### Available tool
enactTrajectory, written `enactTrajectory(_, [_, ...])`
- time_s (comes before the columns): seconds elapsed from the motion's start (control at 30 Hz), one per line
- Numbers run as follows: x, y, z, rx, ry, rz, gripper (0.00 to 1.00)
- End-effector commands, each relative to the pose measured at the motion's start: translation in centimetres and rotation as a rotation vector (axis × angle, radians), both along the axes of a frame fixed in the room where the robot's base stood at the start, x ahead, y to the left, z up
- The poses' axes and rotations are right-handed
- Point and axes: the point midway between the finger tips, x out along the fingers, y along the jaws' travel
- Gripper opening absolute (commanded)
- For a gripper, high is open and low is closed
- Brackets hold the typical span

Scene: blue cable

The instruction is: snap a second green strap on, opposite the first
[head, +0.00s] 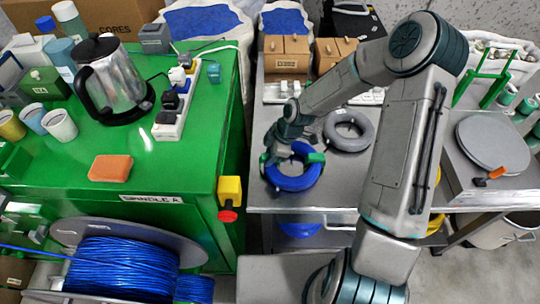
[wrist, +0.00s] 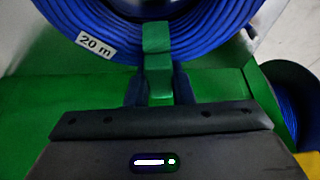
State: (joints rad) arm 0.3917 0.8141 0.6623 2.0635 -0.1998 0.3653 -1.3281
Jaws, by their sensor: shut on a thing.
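The blue cable coil (head: 290,183) lies flat on the metal table; its lower rim, with a white "20 m" label, fills the top of the wrist view (wrist: 200,48). One green strap (head: 316,157) sits across the coil's right side in the head view. My gripper (head: 268,157) is at the coil's left side, opposite that strap. In the wrist view my gripper (wrist: 159,88) is shut on a second green strap (wrist: 157,66). That strap's upper part overlaps the coil's band. I cannot tell whether it is closed around the cable.
A grey coil (head: 347,131) lies just behind the blue one on the metal table (head: 335,185). The green cabinet (head: 150,165) stands left across a narrow gap, with a kettle (head: 113,80) and an orange block (head: 110,168) on top. A cable spool (head: 125,262) stands in front.

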Motion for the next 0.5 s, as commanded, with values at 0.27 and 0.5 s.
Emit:
enactTrajectory(0.27, [0.0,0.0,0.6,0.000,0.000,0.000,0.01])
enactTrajectory(0.5, [0.0,0.0,1.2,0.000,0.000,0.000,0.01])
